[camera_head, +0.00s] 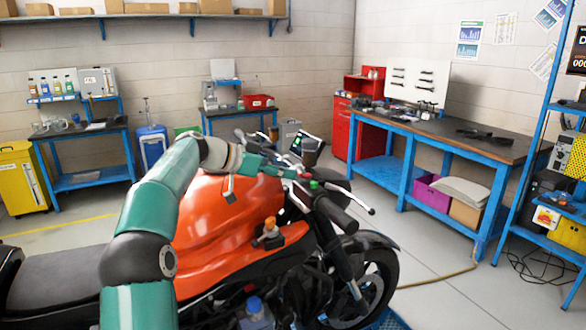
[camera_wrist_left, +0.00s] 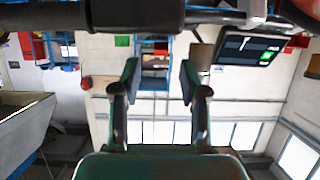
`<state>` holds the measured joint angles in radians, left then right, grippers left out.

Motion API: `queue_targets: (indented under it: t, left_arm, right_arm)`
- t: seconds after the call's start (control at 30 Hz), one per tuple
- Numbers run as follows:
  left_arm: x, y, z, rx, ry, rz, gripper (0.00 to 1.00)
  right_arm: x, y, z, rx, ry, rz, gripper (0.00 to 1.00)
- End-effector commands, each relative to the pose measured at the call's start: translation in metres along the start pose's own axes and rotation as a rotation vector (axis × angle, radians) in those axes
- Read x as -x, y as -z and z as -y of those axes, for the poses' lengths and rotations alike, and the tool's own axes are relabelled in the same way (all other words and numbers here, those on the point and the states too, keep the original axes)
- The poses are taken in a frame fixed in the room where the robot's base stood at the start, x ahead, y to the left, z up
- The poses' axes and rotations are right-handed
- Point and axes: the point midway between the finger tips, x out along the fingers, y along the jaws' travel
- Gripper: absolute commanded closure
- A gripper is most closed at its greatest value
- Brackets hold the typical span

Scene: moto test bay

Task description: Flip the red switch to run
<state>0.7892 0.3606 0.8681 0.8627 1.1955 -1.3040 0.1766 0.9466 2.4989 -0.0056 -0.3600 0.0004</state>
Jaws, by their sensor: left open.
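The orange motorcycle (camera_head: 225,215) stands in the middle of the head view. A small red switch (camera_head: 304,175) sits on its handlebar beside a green button (camera_head: 314,184), near the black right-hand grip (camera_head: 336,216). My left gripper (camera_head: 286,172) reaches over the tank from the left, just left of the red switch; I cannot tell if they touch. The left wrist view shows its two fingers (camera_wrist_left: 158,75) apart with nothing between them. A dark handlebar part (camera_wrist_left: 135,14) crosses the top of that view, beyond the fingertips. The red switch is not clear there. My right gripper is not in view.
A lever (camera_head: 355,200) sticks out ahead of the grip. The motorcycle's lit display (camera_wrist_left: 250,48) is at the upper right of the wrist view. A blue workbench (camera_head: 450,135) stands at the back right. Open floor lies between bench and motorcycle.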

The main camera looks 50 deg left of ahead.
Motion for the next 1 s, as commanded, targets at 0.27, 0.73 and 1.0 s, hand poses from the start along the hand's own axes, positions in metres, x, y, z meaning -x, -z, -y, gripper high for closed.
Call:
queue_targets:
  t: [0.27, 0.73, 1.0]
  left_arm:
    - [-0.03, 0.001, 0.0, -0.001, 0.0, 0.0, 0.56]
    - [-0.033, 0.0, 0.0, -0.001, 0.0, 0.0, 0.78]
    - [-0.033, 0.0, -0.001, -0.001, -0.002, 0.0, 1.0]
  right_arm:
    - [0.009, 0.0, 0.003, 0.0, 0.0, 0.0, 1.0]
    - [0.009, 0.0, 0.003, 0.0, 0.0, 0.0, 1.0]
    - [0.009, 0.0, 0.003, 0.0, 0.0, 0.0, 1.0]
